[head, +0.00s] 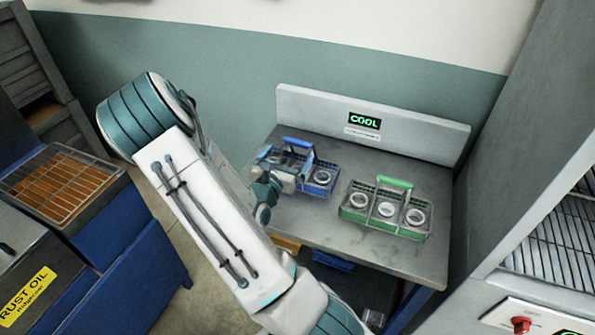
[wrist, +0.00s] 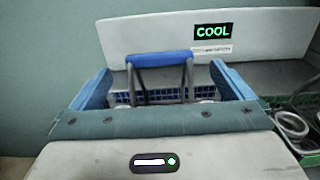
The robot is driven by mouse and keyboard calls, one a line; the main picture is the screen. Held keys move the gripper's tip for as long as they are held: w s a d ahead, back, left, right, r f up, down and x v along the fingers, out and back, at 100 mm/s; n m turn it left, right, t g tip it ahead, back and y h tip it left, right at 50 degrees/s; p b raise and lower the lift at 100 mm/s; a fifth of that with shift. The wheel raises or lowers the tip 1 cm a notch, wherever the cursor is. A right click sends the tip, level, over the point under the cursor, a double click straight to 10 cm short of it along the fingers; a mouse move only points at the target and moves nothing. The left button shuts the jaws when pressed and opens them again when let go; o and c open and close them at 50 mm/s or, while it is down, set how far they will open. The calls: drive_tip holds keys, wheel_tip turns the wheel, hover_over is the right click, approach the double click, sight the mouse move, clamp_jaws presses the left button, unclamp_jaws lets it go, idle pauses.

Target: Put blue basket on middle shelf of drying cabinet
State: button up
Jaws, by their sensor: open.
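The blue basket (head: 322,177) stands on the grey bench, partly hidden behind my gripper in the head view. It has a raised handle with a blue grip and holds a metal ring in the part that shows. In the wrist view the blue handle grip (wrist: 160,59) lies ahead, between my two fingers. My gripper (wrist: 160,80) is open, with a finger on each side of the handle and gaps to both. Whether the fingers touch the basket's rim is not clear. The drying cabinet (head: 560,235) is probably the grey unit with wire shelves at the right edge; its middle shelf cannot be made out.
A green basket (head: 385,210) with three rings stands on the bench right of the blue one. A backboard (head: 420,136) with a COOL sign (head: 365,120) rises behind. A rust oil tank with a wire basket (head: 62,185) is at left. The bench's front (head: 400,262) is clear.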

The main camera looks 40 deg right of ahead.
sight(297, 144)
drive_tip(key=shift+f+p+x, duration=0.15)
drive_tip(key=shift+p+x, duration=0.4)
drive_tip(key=shift+x, duration=1.35)
drive_tip(key=shift+f+p+x, duration=0.15)
drive_tip(key=shift+p+x, duration=0.35)
drive_tip(key=shift+x, duration=1.35)
drive_tip(key=shift+a, duration=0.1)
drive_tip(key=c, duration=1.3)
drive_tip(key=shift+w, duration=0.1)
drive_tip(key=shift+c, duration=1.2)
drive_tip(key=shift+r, duration=0.15)
